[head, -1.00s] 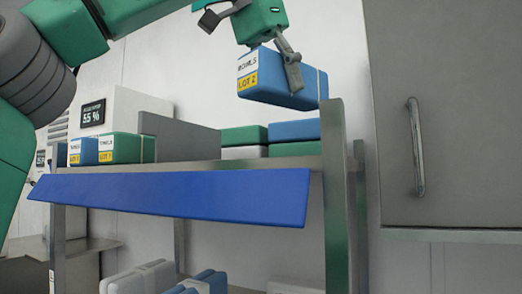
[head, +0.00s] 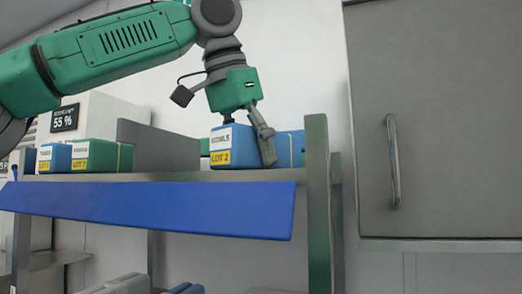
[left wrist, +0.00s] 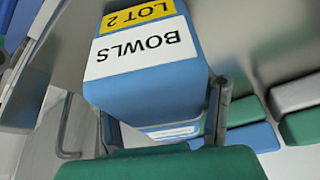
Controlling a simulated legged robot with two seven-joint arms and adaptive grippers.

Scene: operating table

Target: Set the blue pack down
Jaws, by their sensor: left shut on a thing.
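The blue pack (head: 232,152), with a white BOWLS label and a yellow LOT 2 strip, is upright at the right end of the upper shelf (head: 190,176). Its underside is at board level; I cannot tell whether it touches. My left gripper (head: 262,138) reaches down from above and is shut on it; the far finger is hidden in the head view. In the left wrist view the pack (left wrist: 155,75) sits between the fingers, its label upside down. My right gripper is not in view.
A blue pack (head: 54,158) and a green pack (head: 95,156) stand at the shelf's left, beside a grey divider (head: 160,148). More packs (left wrist: 247,137) lie behind the held one. A blue sloping panel (head: 150,204) fronts the shelf; a metal post (head: 319,215) stands close right.

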